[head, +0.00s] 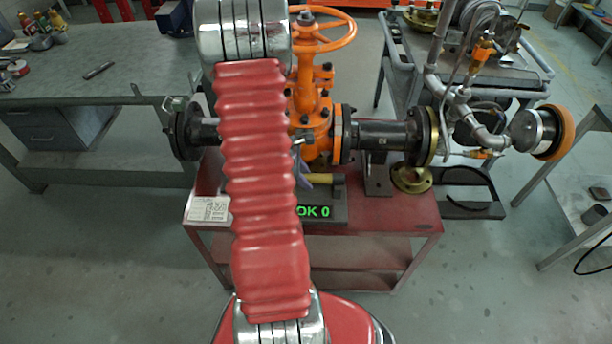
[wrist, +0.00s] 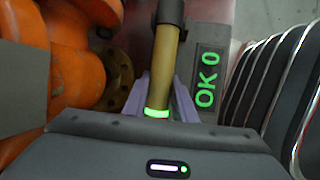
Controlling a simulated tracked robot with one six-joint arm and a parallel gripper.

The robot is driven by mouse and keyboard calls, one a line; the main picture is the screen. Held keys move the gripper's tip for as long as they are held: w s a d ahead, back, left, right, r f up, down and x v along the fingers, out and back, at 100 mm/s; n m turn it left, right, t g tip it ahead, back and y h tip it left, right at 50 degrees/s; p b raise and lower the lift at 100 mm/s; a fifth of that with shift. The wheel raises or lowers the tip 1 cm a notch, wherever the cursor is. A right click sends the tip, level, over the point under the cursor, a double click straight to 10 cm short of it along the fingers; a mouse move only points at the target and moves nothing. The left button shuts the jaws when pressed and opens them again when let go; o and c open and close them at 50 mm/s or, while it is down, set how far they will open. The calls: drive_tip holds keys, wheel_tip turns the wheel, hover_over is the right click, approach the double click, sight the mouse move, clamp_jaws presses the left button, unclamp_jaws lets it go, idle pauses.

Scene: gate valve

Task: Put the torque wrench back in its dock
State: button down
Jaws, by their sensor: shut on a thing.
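The torque wrench shows in the wrist view as a tan-yellow handle (wrist: 165,62) with a glowing green ring near my gripper and a dark collar at the far end. My gripper's (wrist: 160,98) pale purple fingers are shut on the handle, one on each side. In the head view, a short yellow piece of the wrench (head: 322,179) shows beside the purple fingers; my red arm hides much of it. The dark dock (head: 338,209) sits below it on the red cart, its green display reading "OK 0". The display (wrist: 207,80) also shows in the wrist view. I cannot tell whether wrench and dock touch.
The orange gate valve (head: 310,125) with its handwheel stands right behind the dock, with black flanged pipes either side. A paper card (head: 208,209) and a brass flange (head: 411,179) are on the red cart (head: 395,215). A grey workbench (head: 100,62) stands at left.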

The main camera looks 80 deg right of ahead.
drive_tip(key=shift+f, duration=0.55)
drive_tip(key=c, duration=1.4)
unclamp_jaws()
drive_tip(key=shift+f, duration=0.1)
drive_tip(key=v, duration=1.3)
drive_tip(key=shift+w+a+r, duration=0.1)
drive_tip(key=shift+w+r, duration=0.1)
drive_tip(key=shift+r, duration=0.15)
